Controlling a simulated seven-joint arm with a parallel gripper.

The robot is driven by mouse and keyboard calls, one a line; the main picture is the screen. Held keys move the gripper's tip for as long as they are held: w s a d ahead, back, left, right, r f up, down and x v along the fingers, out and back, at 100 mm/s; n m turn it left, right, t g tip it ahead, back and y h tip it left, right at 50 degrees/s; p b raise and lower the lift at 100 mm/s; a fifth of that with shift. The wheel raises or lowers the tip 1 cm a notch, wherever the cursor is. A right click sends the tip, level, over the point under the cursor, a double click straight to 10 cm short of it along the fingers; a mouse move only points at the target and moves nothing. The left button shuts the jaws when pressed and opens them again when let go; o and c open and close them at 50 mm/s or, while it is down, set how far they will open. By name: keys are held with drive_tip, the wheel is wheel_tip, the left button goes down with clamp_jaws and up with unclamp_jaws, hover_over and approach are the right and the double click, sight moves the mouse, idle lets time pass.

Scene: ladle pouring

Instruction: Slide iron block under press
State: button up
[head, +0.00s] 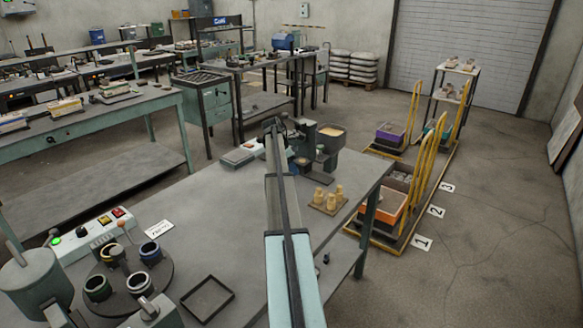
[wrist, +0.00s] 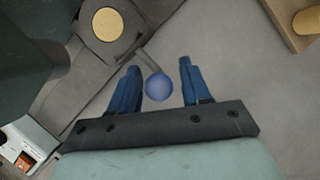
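My gripper (wrist: 159,66) shows in the wrist view with its two blue fingers apart. A blue ball knob (wrist: 158,88) lies between the fingers in the picture, with no clear grip on it. A thin rod runs from the knob towards a dark machine part with a round tan top (wrist: 103,23). In the head view, a dark machine that looks like the press (head: 326,152) stands at the far end of the near table, beside the end of my arm. I cannot pick out an iron block in either view. My arm hides part of the table.
A wooden tray with several tan cylinders (head: 328,199) stands right of my arm. A grey box (head: 240,156) lies left of it. An empty dark tray (head: 207,298), a round stand with cups (head: 122,280) and a button panel (head: 92,236) are nearer. The table's left middle is clear.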

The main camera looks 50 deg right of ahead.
clamp_jaws()
drive_tip(key=shift+w, duration=0.1)
idle(0.3)
drive_tip(key=w, duration=0.4)
drive_tip(key=shift+w, duration=0.2)
drive_tip(key=shift+o, duration=0.2)
unclamp_jaws()
drive_tip(key=shift+s, duration=0.1)
